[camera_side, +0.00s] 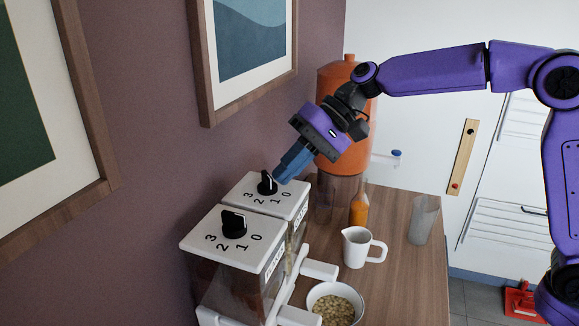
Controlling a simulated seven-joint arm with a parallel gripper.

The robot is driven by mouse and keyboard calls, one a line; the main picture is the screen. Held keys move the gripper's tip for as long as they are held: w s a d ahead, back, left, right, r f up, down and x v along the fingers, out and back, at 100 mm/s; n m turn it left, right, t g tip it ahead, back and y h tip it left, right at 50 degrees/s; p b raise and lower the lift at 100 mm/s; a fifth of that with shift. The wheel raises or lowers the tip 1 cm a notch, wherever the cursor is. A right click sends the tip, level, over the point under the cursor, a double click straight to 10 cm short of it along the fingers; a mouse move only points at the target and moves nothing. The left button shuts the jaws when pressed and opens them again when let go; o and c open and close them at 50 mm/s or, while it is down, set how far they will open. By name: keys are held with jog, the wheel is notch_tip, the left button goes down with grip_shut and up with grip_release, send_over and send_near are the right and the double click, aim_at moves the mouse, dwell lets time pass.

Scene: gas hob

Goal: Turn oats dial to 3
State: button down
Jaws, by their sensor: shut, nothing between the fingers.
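Two white-topped dispensers stand side by side at the wall, each with a black dial and the numbers 0 to 3 printed around it. The far dial (267,183) and the near dial (234,224) both show. The front labels are too small and slanted to read, so I cannot tell which dispenser is for oats. My gripper (281,178) is shut and empty, pointing down-left, with its blue fingertips right beside the far dial. I cannot tell whether they touch it. The exact number each dial points to is unclear.
A white bowl of pale flakes (335,306) stands in front of the near dispenser. A white mug (358,247), an orange bottle (359,208), a clear glass (423,220) and a large orange dispenser (343,130) stand on the wooden counter (405,275). Framed pictures hang behind.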

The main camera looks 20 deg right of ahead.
aim_at(262, 190)
jog(key=shift+s+a+m+t, duration=0.1)
jog(key=shift+s+m+t, duration=0.2)
jog(key=shift+m+t, duration=0.45)
jog(key=shift+s+a+m+t+h, duration=0.15)
jog(key=shift+s+m+t, duration=0.05)
jog(key=shift+m+t, duration=0.4)
jog(key=shift+s+a+m+t+h, duration=0.1)
jog(key=shift+s+m+t+h, duration=0.2)
jog(key=shift+m, duration=0.35)
jog(key=m+t, duration=0.1)
jog(key=m+t+h, duration=0.1)
jog(key=m, duration=0.1)
jog(key=a+m+t+h, duration=0.1)
jog(key=shift+s+a+m, duration=0.1)
jog(key=shift+s+m, duration=0.25)
jog(key=shift+m, duration=0.05)
jog(key=shift+a+t, duration=0.1)
jog(key=shift+t, duration=0.15)
jog(key=shift+s+a, duration=0.1)
jog(key=shift+a, duration=1.2)
jog(key=shift+w, duration=0.2)
